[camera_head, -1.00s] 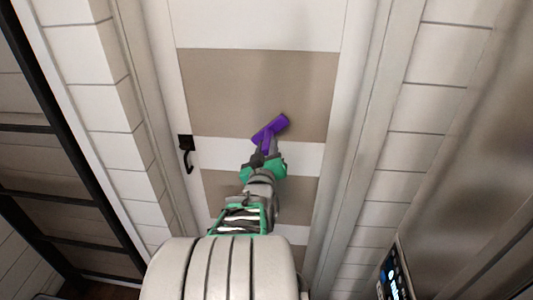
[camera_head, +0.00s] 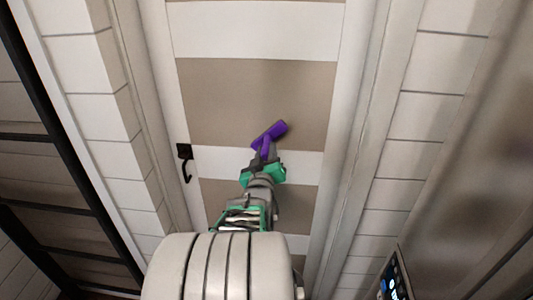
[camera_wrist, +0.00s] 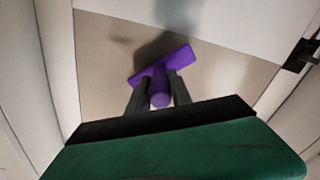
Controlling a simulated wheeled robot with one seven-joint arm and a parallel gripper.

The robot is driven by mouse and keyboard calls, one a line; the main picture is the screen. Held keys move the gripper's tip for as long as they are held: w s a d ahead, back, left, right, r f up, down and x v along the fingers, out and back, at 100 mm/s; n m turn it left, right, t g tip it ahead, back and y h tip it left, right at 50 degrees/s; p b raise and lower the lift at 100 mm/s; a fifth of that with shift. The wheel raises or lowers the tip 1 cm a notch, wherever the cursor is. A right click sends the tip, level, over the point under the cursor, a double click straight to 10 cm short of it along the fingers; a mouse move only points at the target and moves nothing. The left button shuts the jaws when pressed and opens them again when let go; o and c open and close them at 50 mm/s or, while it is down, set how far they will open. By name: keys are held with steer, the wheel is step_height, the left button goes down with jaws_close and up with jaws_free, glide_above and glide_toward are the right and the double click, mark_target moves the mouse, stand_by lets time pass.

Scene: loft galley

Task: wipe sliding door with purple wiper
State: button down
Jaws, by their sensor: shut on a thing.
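The purple wiper (camera_head: 270,134) has a bar-shaped head and a short handle. My gripper (camera_head: 264,157) is shut on its handle. In the wrist view the wiper (camera_wrist: 162,66) shows with its handle between the two dark fingers of my gripper (camera_wrist: 160,92), its head tilted across the door. The sliding door (camera_head: 255,88) has beige panels and white bands; it also fills the back of the wrist view (camera_wrist: 105,55). The wiper head is over the large beige panel, casting a shadow there. I cannot tell whether it touches the surface.
A black door handle (camera_head: 186,161) is on the door's left side. White plank walls (camera_head: 422,120) and frame posts flank the door. A black-framed lattice (camera_head: 62,150) stands at the left. A shiny metal surface (camera_head: 480,150) and a dark display panel (camera_head: 395,281) are at the right.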

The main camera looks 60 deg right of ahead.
steer(key=shift+w+d+b, duration=0.25)
steer(key=shift+d+b, duration=0.15)
steer(key=shift+d, duration=0.25)
steer(key=shift+s+d+r, duration=0.1)
steer(key=shift+s, duration=0.15)
steer(key=s, duration=0.1)
steer(key=s+d, duration=0.1)
steer(key=s, duration=0.1)
steer(key=shift+s+d+b, duration=0.1)
steer(key=shift+b, duration=0.2)
steer(key=shift+d+f+b, duration=0.1)
steer(key=shift+f+b, duration=0.1)
steer(key=shift+b, duration=0.15)
